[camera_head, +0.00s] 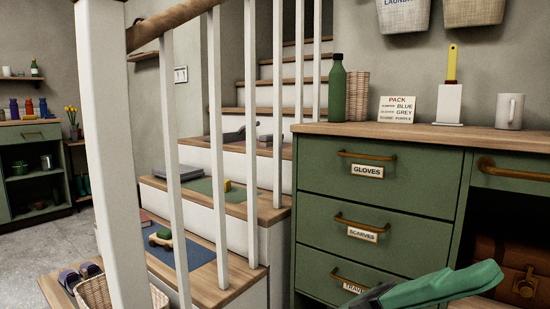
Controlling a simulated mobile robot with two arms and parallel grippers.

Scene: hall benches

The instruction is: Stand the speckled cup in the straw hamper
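The pale grey cup (510,112), with a handle on its right side, stands upright on the wooden dresser top at the right; its speckles are too fine to make out clearly. A straw-coloured woven hamper (95,291) shows at the lower left behind the stair post, cut by the bottom edge; its inside is largely hidden. A smaller woven container (358,96) stands on the dresser beside a green bottle. A green and grey part of my arm crosses the bottom right in front of the drawers. I see no fingertips of either gripper.
Two woven bins (403,14) hang on the wall, one lettered. White balusters and stairs with a toy car (160,238) fill the left.

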